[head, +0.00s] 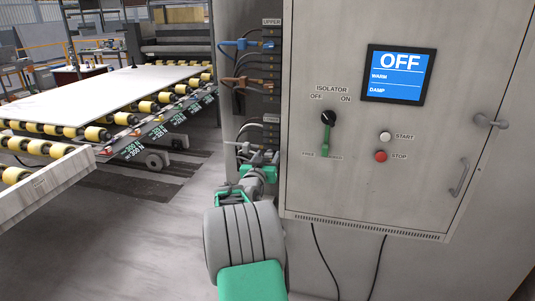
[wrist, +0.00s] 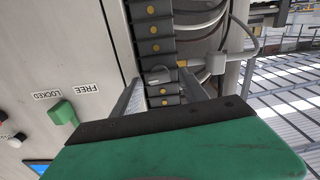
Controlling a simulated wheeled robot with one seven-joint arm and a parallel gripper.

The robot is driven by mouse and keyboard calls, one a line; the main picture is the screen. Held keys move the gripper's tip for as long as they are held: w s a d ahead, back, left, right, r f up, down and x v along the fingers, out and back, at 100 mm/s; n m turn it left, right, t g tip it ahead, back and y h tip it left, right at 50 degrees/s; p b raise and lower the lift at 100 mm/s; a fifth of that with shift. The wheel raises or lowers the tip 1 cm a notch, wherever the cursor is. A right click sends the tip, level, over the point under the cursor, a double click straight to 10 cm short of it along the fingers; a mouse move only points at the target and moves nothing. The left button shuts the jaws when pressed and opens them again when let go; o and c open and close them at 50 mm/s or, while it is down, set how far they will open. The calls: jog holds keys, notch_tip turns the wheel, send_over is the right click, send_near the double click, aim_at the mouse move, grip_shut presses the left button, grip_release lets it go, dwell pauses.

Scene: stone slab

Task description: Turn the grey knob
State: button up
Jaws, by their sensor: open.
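A round dark knob (head: 328,117) sits under the word ISOLATOR on the cabinet door, between OFF and ON. A green lever (head: 325,145) hangs below it between two labels; it also shows in the wrist view (wrist: 62,113), by FREE and LOCKED. A grey fitting (head: 256,126) is on the lower terminal strip left of the door. I cannot tell which of these is the grey knob. My gripper (head: 256,153) is open beside the lower strip. In the wrist view its fingers stand apart, with a small grey plug (wrist: 158,75) seen between them; contact is unclear.
The cabinet screen (head: 396,75) reads OFF, WARM, DAMP. START (head: 385,136) and STOP (head: 381,156) buttons are right of the knob.

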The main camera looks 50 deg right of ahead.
jog(key=shift+d, duration=0.15)
grip_shut()
dwell(0.4)
